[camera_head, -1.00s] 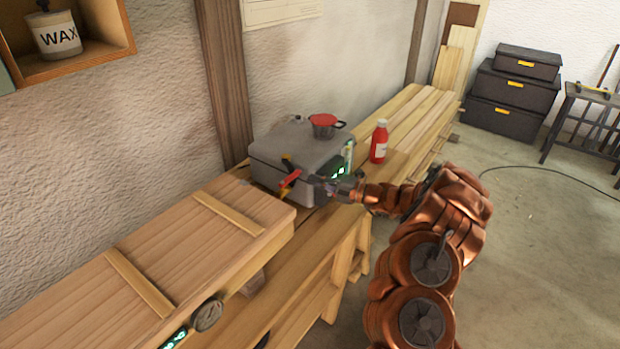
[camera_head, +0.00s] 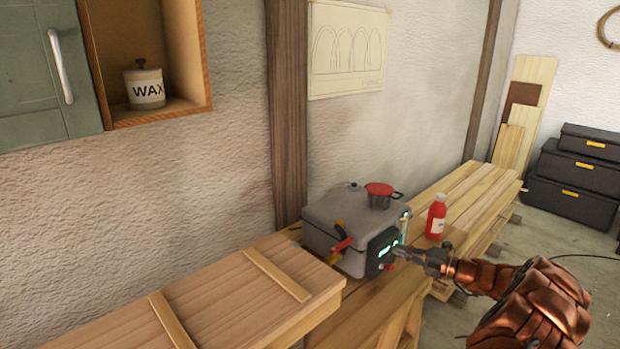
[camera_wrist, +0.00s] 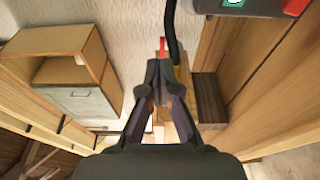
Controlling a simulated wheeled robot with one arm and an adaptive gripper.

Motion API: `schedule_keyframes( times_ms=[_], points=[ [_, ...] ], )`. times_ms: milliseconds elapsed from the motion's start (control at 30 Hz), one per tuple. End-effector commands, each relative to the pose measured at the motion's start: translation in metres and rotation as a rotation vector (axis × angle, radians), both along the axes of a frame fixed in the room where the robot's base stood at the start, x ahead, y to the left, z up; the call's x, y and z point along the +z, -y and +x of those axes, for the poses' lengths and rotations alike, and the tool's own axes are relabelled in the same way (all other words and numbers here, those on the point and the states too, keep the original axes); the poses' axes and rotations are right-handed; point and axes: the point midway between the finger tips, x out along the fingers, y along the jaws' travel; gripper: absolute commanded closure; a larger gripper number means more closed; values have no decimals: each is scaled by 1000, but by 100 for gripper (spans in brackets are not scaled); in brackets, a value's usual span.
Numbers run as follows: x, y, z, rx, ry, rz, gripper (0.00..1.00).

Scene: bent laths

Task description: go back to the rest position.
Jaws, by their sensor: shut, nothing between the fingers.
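My gripper (camera_head: 402,252) is at the end of my copper-coloured arm, close in front of the grey steam box (camera_head: 335,215) on the bench. In the wrist view my gripper (camera_wrist: 160,85) has its dark fingers together, with nothing seen between them. The box has a red-handled lever (camera_head: 342,245) on its near side and a dark panel with green lights (camera_head: 384,253). In the head view the fingertips overlap the panel's edge; I cannot tell whether they touch it.
A wooden crate lid (camera_head: 230,300) lies front left. An open shelf with a wax tin (camera_head: 144,88) hangs on the wall. Black boxes (camera_head: 572,190) stand at the far right.

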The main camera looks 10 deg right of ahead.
Motion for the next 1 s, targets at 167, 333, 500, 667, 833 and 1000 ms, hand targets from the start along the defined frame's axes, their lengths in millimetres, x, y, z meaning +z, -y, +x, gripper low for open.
schedule_keyframes(
  times_ms=[167, 333, 500, 667, 833, 1000],
  points=[
    [33, -58, -11, 127, 124, -119, 100],
    [64, -124, -38, 291, 297, -278, 100],
    [87, -182, -75, 457, 485, -430, 100],
    [103, -226, -117, 616, 676, -564, 100],
    [113, -261, -167, 791, 885, -694, 100],
    [113, -284, -220, 972, 1097, -806, 100]
  ],
)
